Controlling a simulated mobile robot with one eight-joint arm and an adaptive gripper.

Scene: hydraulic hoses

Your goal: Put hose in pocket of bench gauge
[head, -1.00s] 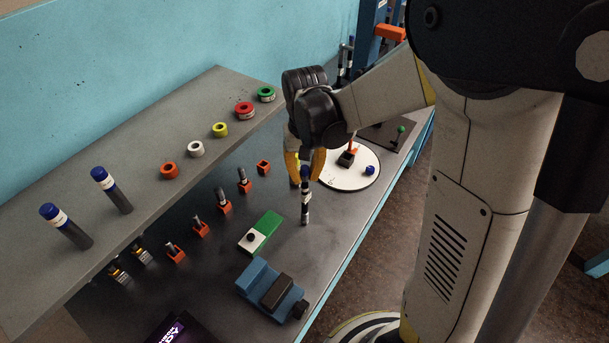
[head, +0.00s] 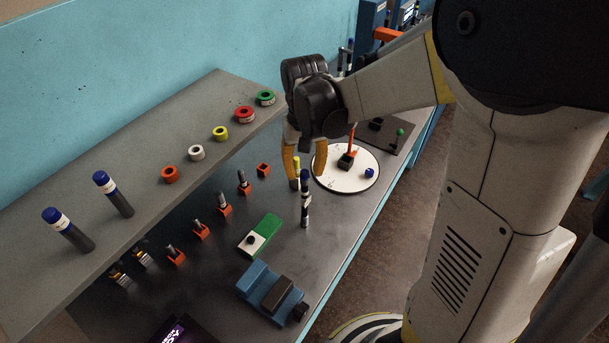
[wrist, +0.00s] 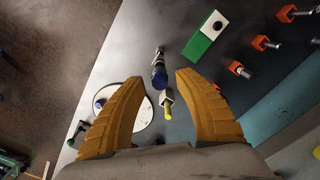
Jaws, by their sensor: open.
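A dark hose (head: 305,205) with white bands and a blue top stands upright on the grey bench. It also shows in the wrist view (wrist: 159,74), between and beyond the fingertips. My gripper (head: 307,178) is open, its orange fingers spread at the height of the hose's top; in the wrist view (wrist: 160,80) nothing is clamped between them. I cannot tell for sure which thing is the bench gauge; a green and white block (head: 268,226) with a dark round spot lies left of the hose, and it shows in the wrist view (wrist: 205,40).
A yellow-topped white piece (head: 296,172) stands just behind the hose. A white round plate (head: 330,184) carries a small blue piece. A blue vise-like block (head: 255,281) lies in front. Several orange holders line the back, below a grey shelf (head: 140,160) with rings and two blue-capped hoses.

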